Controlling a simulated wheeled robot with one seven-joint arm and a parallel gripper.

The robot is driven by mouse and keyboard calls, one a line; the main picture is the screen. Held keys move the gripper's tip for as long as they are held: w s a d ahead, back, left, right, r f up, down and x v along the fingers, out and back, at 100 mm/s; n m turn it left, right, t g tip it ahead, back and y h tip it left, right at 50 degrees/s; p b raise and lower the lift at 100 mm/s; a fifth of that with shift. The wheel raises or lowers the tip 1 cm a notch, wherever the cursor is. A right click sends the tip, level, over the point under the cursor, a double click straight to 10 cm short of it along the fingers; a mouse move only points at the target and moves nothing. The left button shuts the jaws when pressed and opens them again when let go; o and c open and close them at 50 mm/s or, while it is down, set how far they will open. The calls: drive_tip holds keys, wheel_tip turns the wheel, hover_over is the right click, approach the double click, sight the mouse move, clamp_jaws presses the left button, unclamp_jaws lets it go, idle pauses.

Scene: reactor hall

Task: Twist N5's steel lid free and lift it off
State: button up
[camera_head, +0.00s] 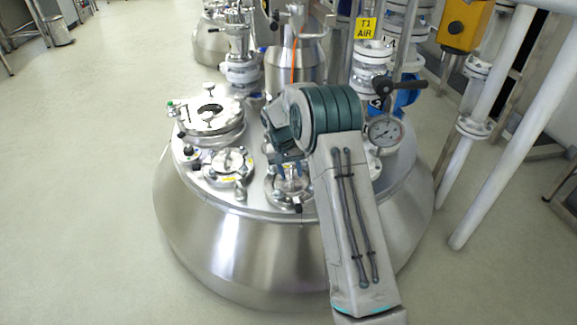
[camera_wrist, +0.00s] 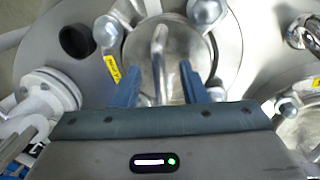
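A round steel lid (camera_wrist: 150,62) with an upright bar handle (camera_wrist: 159,42) fills the upper middle of the wrist view. Swing clamps with rounded steel knobs (camera_wrist: 107,30) stand around its rim. A yellow tag (camera_wrist: 112,68) sits at its left; I cannot read it as N5. My gripper (camera_wrist: 158,76) is open, its two blue fingers apart on either side of the handle's line. I see no clear contact, and the height gap cannot be told. In the head view the lid (camera_head: 289,186) is partly hidden below my arm.
The steel vessel top (camera_head: 255,208) carries a similar small lid (camera_head: 230,162) at left and a large manway (camera_head: 210,115) behind it. A pressure gauge (camera_head: 384,131) and a black-handled valve (camera_head: 398,85) stand close right of my arm. White pipes (camera_head: 497,120) rise farther right.

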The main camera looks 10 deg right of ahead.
drive_tip(key=shift+f, duration=0.2)
drive_tip(key=shift+c, duration=0.3)
clamp_jaws()
drive_tip(key=shift+w+r+m+p, duration=0.1)
drive_tip(key=shift+r+m+p, duration=0.1)
drive_tip(key=shift+m+p, duration=0.7)
drive_tip(key=shift+f+m+g, duration=0.15)
drive_tip(key=shift+m+g, duration=0.25)
drive_tip(key=shift+m, duration=1.1)
drive_tip(key=p+v, duration=0.2)
drive_tip(key=d+p+v, duration=0.1)
drive_tip(key=p+v, duration=0.1)
drive_tip(key=v, duration=0.1)
drive_tip(key=p+v, duration=0.1)
drive_tip(key=v, duration=0.1)
drive_tip(key=shift+s+d+r+p, duration=0.1)
drive_tip(key=shift+s+r+p, duration=0.2)
drive_tip(key=shift+r+p, duration=0.1)
